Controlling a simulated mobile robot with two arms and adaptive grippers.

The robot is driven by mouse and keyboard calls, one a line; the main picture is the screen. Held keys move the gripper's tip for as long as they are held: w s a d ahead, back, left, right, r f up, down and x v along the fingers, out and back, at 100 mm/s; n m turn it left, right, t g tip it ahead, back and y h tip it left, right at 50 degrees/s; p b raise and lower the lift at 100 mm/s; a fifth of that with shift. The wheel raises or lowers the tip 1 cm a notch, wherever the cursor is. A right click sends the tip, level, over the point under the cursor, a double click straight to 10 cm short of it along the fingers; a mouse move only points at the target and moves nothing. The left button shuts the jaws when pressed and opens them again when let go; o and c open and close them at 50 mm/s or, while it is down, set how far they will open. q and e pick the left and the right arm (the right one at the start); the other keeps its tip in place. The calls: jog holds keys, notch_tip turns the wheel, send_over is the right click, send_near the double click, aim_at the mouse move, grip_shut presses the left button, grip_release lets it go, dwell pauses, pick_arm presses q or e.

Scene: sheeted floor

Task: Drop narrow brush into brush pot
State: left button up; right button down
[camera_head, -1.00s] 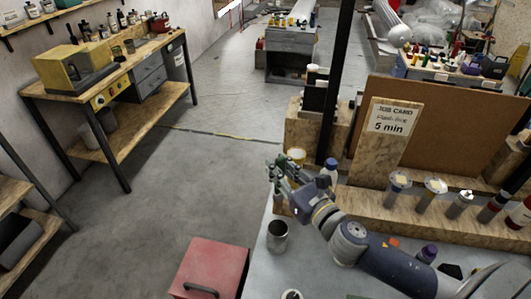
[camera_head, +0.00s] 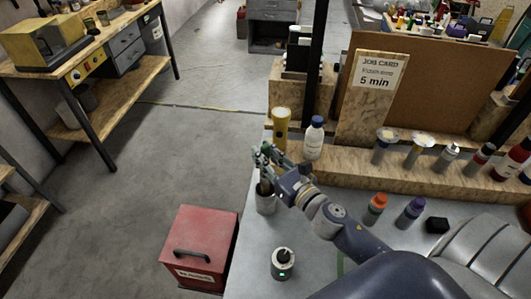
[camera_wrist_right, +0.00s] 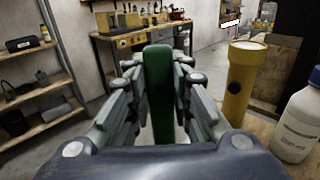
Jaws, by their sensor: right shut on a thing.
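The brush pot is a grey metal cup (camera_head: 266,205) near the left edge of the grey worktop in the head view. My right gripper (camera_head: 264,158) is just above it, shut on the narrow brush. The brush's flat green handle (camera_wrist_right: 159,92) stands upright between the fingers in the right wrist view. In the head view a dark lower part of the brush (camera_head: 265,187) shows below the fingers at the pot's mouth. How deep it reaches is hidden. The pot is out of sight in the wrist view. My left gripper is not in view.
A yellow cylinder (camera_head: 281,128) and a white bottle with a blue cap (camera_head: 314,138) stand behind the gripper. A small grey jar with a dark top (camera_head: 283,264) stands in front. A red box (camera_head: 200,246) is left of the worktop. Orange-capped and purple-capped bottles stand right.

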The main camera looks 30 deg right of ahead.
notch_tip(320, 180, down, 3)
jog(key=shift+r+b, duration=0.1)
jog(key=shift+b, duration=0.85)
notch_tip(320, 180, down, 4)
jog(key=b, duration=0.3)
jog(key=shift+r, duration=0.2)
jog(key=shift+f+b, duration=0.5)
jog(key=shift+b, duration=0.2)
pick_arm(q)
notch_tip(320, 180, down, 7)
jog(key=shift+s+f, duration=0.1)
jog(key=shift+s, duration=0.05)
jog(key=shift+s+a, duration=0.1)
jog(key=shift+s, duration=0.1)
pick_arm(e)
jog(key=c, duration=1.3)
grip_release()
jog(key=shift+c, duration=0.2)
jog(key=shift+s, duration=0.15)
